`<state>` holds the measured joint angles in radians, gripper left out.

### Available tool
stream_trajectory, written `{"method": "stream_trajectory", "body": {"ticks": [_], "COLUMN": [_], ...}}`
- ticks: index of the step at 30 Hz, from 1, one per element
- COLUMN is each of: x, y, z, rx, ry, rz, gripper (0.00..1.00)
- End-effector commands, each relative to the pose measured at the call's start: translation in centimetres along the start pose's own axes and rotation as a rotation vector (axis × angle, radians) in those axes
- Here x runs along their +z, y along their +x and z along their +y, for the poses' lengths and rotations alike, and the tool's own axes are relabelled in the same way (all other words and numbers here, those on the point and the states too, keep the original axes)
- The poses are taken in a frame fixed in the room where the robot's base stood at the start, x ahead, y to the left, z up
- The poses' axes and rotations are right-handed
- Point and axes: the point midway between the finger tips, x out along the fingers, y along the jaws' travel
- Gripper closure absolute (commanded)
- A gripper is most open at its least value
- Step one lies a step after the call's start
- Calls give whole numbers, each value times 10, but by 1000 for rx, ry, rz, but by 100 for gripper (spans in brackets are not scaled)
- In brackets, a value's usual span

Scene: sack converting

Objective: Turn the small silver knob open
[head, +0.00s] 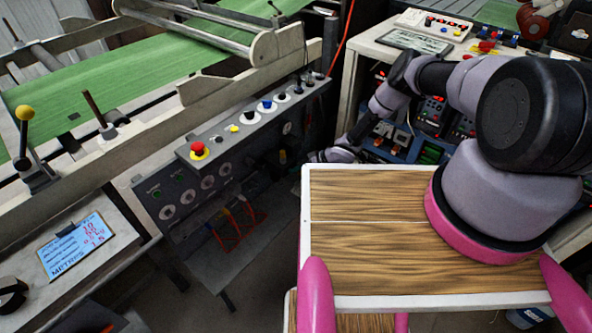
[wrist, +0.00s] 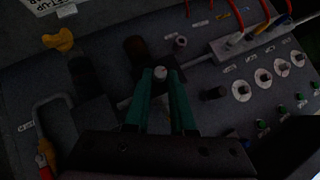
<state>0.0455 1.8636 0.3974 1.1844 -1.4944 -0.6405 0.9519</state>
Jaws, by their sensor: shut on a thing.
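In the wrist view, the teal fingers of my gripper (wrist: 161,80) reach over a dark control panel. A small silver knob (wrist: 160,73) sits between the fingertips, and they are closed on its sides. The fingers and the dark gripper body hide the panel just below the knob. I cannot tell the knob's turn angle. In the head view, my arm reaches down beside the machine, and its fingertips and the knob cannot be made out there.
A second silver knob (wrist: 181,41) stands just above and right. A black knob (wrist: 214,93) and several white-ringed dials (wrist: 264,76) are to the right. A yellow knob (wrist: 59,41) and a curved handle (wrist: 47,115) are left. A red mushroom button (head: 198,149) tops the machine panel.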

Motion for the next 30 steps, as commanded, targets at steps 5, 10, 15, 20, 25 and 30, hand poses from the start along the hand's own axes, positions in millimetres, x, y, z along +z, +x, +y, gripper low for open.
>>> {"method": "stream_trajectory", "body": {"ticks": [5, 10, 15, 20, 25, 30], "x": [0, 0, 0, 0, 0, 0], "y": [0, 0, 0, 1, 1, 1], "z": [5, 7, 8, 9, 10, 10], "rx": [-83, -159, -222, -259, -279, -283], "ry": [82, 159, 225, 265, 285, 291], "rz": [4, 8, 12, 14, 17, 17], "gripper": [100, 100, 100, 100, 100, 100]}}
